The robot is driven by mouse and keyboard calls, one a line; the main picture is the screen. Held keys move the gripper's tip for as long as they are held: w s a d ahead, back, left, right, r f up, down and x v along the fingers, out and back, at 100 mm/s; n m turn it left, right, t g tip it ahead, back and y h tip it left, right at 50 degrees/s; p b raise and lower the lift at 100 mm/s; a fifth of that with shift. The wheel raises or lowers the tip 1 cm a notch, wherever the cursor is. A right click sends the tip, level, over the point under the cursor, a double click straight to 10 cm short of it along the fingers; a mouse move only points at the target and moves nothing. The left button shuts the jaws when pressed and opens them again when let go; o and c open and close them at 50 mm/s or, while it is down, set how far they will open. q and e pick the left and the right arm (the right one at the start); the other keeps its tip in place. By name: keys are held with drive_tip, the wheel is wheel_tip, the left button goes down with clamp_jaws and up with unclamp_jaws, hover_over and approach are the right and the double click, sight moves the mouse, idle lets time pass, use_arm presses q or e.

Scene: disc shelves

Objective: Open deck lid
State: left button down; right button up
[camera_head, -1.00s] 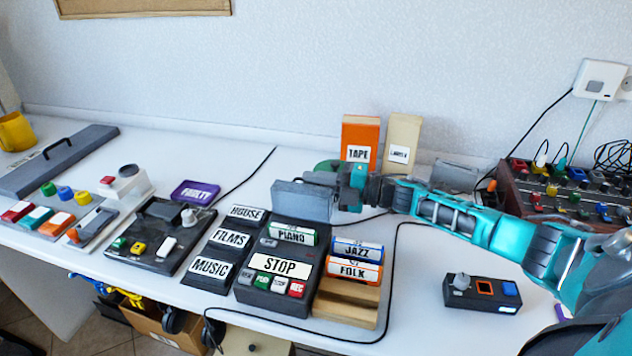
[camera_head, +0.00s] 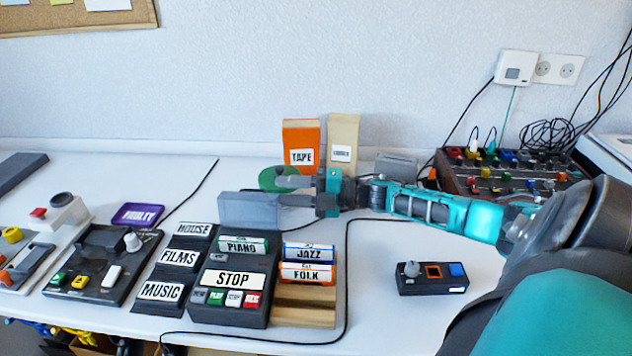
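The dark tape deck (camera_head: 190,310) stands at the front middle of the table, with a STOP label and a row of coloured buttons. Its grey lid (camera_head: 250,212) stands raised at the deck's back edge, and the PIANO cassette (camera_head: 242,245) shows uncovered in front of it. My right gripper (camera_head: 290,190) reaches in from the right, at the lid's upper right side. I cannot tell whether it touches the lid or how far its fingers are apart. My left gripper is not in view.
JAZZ (camera_head: 308,253) and FOLK (camera_head: 306,273) cassettes sit in a wooden rack (camera_head: 300,315) right of the deck. HOUSE, FILMS and MUSIC labelled slots (camera_head: 180,257) are to its left. The TAPE box (camera_head: 301,135) stands behind. A small black control box (camera_head: 432,285) is at right.

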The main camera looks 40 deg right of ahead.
sight(265, 191)
drive_tip(key=v, duration=0.6)
drive_tip(key=shift+s+d, duration=0.25)
drive_tip(key=shift+n, duration=0.4)
drive_tip(key=b+x, duration=0.6)
drive_tip(key=x, duration=0.1)
drive_tip(key=f+b+x, duration=0.1)
drive_tip(key=b+x, duration=0.3)
drive_tip(key=shift+w+d+f, duration=0.1)
drive_tip(key=shift+w+d, duration=0.25)
drive_tip(key=shift+w+a, duration=0.45)
drive_tip(key=shift+w, duration=0.05)
drive_tip(key=shift+w+a, duration=0.2)
drive_tip(key=shift+w, duration=0.05)
